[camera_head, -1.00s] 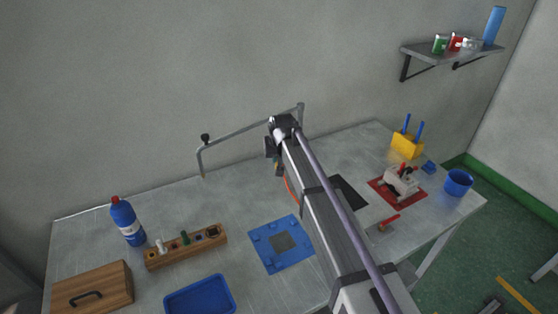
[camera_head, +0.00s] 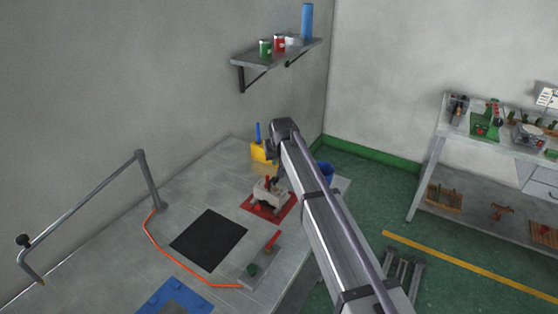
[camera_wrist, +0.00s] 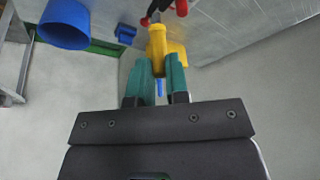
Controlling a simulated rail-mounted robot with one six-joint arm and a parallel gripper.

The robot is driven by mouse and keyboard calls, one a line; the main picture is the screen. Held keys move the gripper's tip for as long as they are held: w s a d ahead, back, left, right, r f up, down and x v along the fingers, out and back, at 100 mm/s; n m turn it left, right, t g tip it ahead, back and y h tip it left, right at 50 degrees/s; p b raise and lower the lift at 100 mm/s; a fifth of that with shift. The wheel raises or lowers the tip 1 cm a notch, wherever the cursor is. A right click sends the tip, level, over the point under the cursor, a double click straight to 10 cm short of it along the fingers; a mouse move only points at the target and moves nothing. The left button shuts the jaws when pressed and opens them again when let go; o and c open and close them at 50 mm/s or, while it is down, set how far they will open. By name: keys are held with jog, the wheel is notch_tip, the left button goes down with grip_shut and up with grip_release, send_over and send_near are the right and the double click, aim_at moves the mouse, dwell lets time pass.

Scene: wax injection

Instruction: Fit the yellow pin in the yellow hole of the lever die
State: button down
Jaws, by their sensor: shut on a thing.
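In the wrist view my gripper (camera_wrist: 156,72) has its green fingers shut on a yellow pin (camera_wrist: 157,42), which points away from the wrist. In the head view my gripper hangs over the far end of the bench, above a pale grey block (camera_head: 268,190) on a red base, which looks like the lever die. Only a dark tip and red parts (camera_wrist: 178,8) of it show at the top edge of the wrist view. The arm covers part of the area in the head view, and I cannot make out the yellow hole. The pin looks clear of the block.
A yellow holder (camera_head: 262,152) with a blue handle stands behind the block. A blue cup (camera_head: 326,172) is beside it, near the bench edge. A grey plate (camera_head: 262,262) with a red lever and green knob lies nearer. A black mat (camera_head: 208,238) and orange cable (camera_head: 180,264) lie left.

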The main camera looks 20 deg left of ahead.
jog(key=shift+s+a, duration=0.25)
notch_tip(320, 180, down, 6)
jog(key=b, duration=0.6)
dwell(1.3)
jog(key=shift+f+b, duration=0.4)
jog(key=shift+f+b, duration=1.15)
jog(key=c, duration=1)
grip_release()
jog(key=shift+d+r, duration=0.1)
jog(key=shift+c, duration=0.2)
